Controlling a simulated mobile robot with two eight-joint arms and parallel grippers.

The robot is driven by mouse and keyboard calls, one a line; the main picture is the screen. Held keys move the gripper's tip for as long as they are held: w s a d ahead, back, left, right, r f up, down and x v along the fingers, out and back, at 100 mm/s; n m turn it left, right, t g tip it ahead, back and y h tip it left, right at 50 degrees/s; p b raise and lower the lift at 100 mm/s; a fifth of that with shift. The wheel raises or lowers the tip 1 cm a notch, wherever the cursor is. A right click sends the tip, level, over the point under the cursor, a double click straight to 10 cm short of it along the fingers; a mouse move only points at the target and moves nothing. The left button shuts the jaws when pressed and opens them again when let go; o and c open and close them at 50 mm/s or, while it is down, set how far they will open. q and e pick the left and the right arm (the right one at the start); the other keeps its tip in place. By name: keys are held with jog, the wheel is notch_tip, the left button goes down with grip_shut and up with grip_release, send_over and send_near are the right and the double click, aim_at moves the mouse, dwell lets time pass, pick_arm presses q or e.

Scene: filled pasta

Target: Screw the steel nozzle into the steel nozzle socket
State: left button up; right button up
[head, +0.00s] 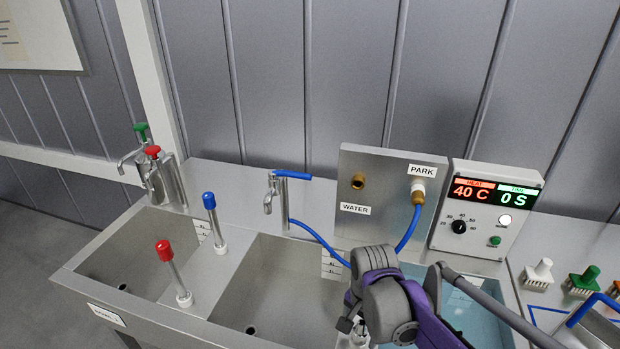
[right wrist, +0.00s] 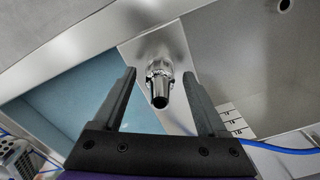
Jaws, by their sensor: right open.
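A shiny steel fitting with a collar and a dark tapered end, which looks like the steel nozzle (right wrist: 160,84), shows in the right wrist view over the metal strip between the basins. I cannot tell whether it sits in the steel nozzle socket; no separate socket is clear. My right gripper (right wrist: 160,72) is open, with one finger on each side of the fitting in that view and a gap at both sides. In the head view my right gripper (head: 352,322) is low at the middle right, partly hidden by its own wrist. My left gripper is out of view.
The middle basin (head: 285,280) is empty; a water-filled basin (head: 465,315) lies right of it. A blue hose (head: 320,240) runs to the PARK fitting on the steel panel (head: 375,205). Red (head: 164,250) and blue (head: 209,200) capped posts stand left. A heat control box (head: 480,225) stands behind.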

jog(key=n, duration=1.1)
jog(key=shift+n, duration=0.3)
jog(key=shift+c, duration=0.2)
grip_shut()
jog(key=m, duration=0.3)
jog(key=shift+m, duration=0.4)
jog(key=m, duration=0.7)
jog(key=shift+m, duration=0.4)
